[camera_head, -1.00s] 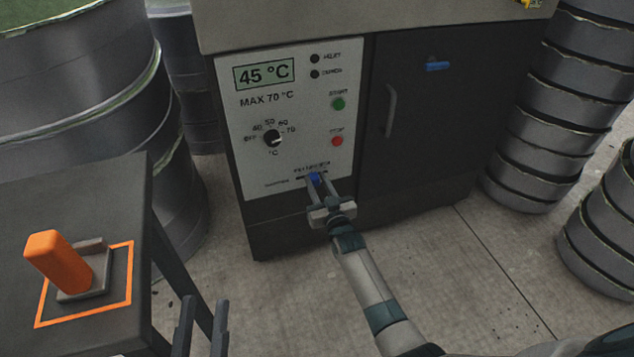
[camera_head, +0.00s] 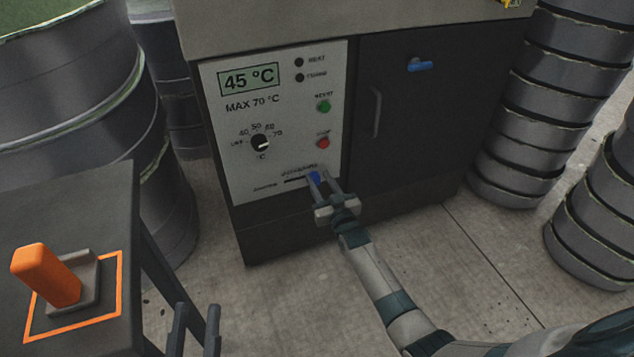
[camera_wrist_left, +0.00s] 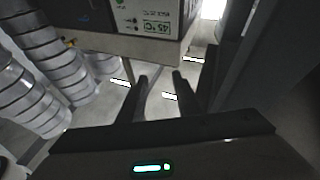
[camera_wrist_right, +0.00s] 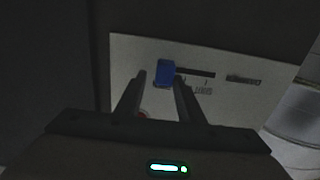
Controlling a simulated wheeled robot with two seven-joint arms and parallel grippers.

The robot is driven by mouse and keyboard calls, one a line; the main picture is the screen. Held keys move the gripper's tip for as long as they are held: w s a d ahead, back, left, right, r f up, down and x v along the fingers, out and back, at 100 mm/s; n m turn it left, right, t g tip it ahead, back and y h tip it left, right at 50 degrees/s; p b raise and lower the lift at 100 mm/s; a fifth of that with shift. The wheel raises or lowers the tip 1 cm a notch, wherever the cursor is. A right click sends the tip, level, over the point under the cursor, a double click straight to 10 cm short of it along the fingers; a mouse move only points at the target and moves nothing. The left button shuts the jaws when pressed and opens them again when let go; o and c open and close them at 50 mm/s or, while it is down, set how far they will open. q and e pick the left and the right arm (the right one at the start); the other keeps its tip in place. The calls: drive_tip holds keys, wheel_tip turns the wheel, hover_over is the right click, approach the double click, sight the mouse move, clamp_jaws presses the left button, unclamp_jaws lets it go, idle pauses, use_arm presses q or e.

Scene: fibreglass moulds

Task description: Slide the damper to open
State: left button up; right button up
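The damper is a small blue slider knob (camera_head: 314,177) on a dark horizontal slot low on the oven's white control panel (camera_head: 230,185). In the head view the bare slot runs left from the knob. My right gripper (camera_head: 321,180) is at the panel, with its fingers apart on either side of the knob. In the right wrist view the blue knob (camera_wrist_right: 165,70) is close against the right-hand finger, with a gap to the left-hand one. Whether they touch is unclear. My left gripper (camera_head: 195,332) is open and empty, low beside the table; it also shows in the left wrist view (camera_wrist_left: 160,75).
An orange-handled item (camera_head: 45,275) stands on the dark table (camera_head: 85,200) at left. Drums (camera_head: 70,110) are behind it. The oven's dark door (camera_head: 415,140) is right of the panel. Stacked ribbed cylinders (camera_head: 530,130) stand at right. Floor before the oven is clear.

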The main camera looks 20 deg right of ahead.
use_arm(q)
drive_tip(key=shift+d+r, duration=0.1)
drive_tip(key=shift+d, duration=0.05)
use_arm(e)
drive_tip(key=shift+s, duration=0.1)
drive_tip(key=shift+s, duration=0.5)
use_arm(q)
wheel_tip(320, 180, down, 12)
drive_tip(key=w+a+g+y+p, duration=0.1)
drive_tip(key=a+g+y+p, duration=0.1)
drive_tip(key=g, duration=0.5)
drive_tip(key=shift+w+p, duration=0.35)
drive_tip(key=shift+p, duration=0.4)
use_arm(e)
drive_tip(key=s, duration=1.6)
drive_tip(key=shift+d, duration=0.3)
drive_tip(key=shift+s, duration=0.1)
use_arm(q)
drive_tip(key=shift+s, duration=0.15)
use_arm(e)
drive_tip(key=shift+s, duration=0.15)
